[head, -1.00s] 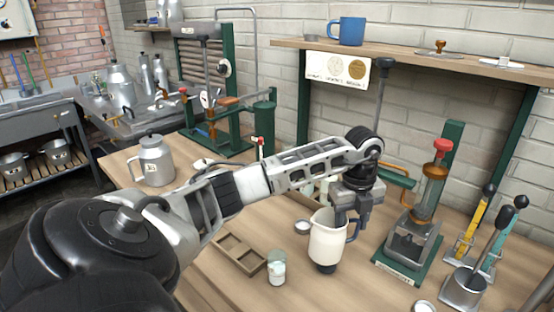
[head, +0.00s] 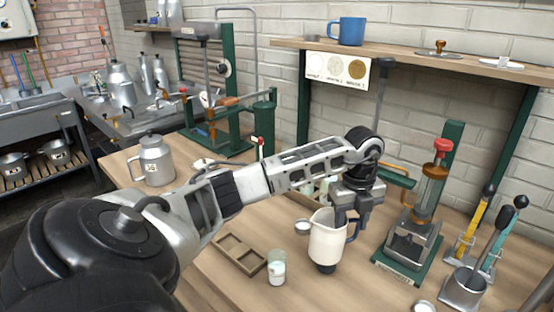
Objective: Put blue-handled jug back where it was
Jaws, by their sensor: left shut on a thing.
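The blue-handled jug (head: 325,243) is cream-white with a dark base and a dark blue handle on its right side. It is upright over the wooden worktop, left of the green press. My left gripper (head: 347,222) comes down from above and is shut on the jug's handle. The fingertips are partly hidden by the handle and jug. I cannot tell for certain whether the jug's base touches the worktop. My right gripper is not in view.
A small glass (head: 276,267) and a wooden compartment tray (head: 239,254) lie left of the jug. The green press (head: 412,245) stands close on the right. A blue mug (head: 348,31) sits on the wall shelf (head: 430,58). A metal canister (head: 152,161) stands at the left.

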